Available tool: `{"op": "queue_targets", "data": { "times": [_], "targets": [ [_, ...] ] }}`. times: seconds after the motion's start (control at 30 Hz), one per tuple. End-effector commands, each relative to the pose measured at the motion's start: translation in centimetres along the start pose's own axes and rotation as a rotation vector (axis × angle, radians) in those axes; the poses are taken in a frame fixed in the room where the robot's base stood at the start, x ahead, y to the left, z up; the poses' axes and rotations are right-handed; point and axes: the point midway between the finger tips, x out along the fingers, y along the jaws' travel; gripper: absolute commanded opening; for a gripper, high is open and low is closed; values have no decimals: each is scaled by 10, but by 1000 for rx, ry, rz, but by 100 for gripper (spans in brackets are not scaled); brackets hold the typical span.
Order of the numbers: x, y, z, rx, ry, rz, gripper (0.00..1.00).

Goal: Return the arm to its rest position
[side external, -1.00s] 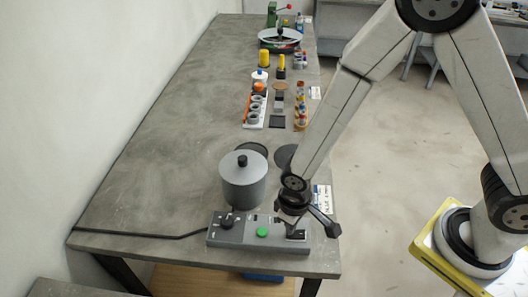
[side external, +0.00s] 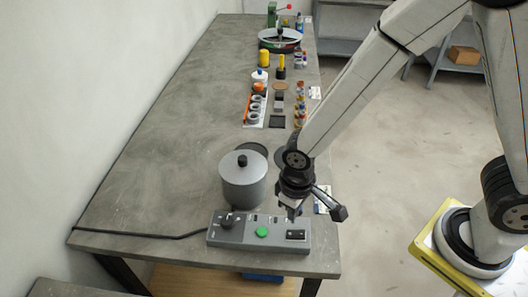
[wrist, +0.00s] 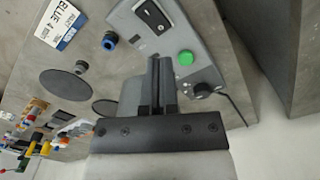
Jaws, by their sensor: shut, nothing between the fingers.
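My gripper (side external: 291,213) is shut and empty, just above the right end of the grey control box (side external: 215,237) in the side view. In the wrist view, the shut fingers (wrist: 159,75) point toward the same box (wrist: 185,28). The box carries a green button (side external: 261,232), a dark knob (side external: 226,223) and a black rocker switch (side external: 296,235). The switch also shows in the wrist view (wrist: 152,16), apart from the fingers. Nothing marks a rest position in view.
A grey lidded pot (side external: 243,188) stands behind the box, left of my gripper. A black cable (side external: 140,234) runs left from the box. Rings, small parts and a round tray (side external: 262,41) line the far table. The table's left side is clear.

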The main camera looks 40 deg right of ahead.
Motion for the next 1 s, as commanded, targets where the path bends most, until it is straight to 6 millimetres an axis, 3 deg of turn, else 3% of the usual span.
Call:
{"op": "queue_targets", "data": {
  "times": [0.57, 0.77, 1.0],
  "targets": [
    [-7, 5, 0, 9, 7, -2, 0],
    [-23, 33, 2, 56, 45, -7, 0],
    [-52, 91, 16, 153, 132, -4, 0]
  ]
}}
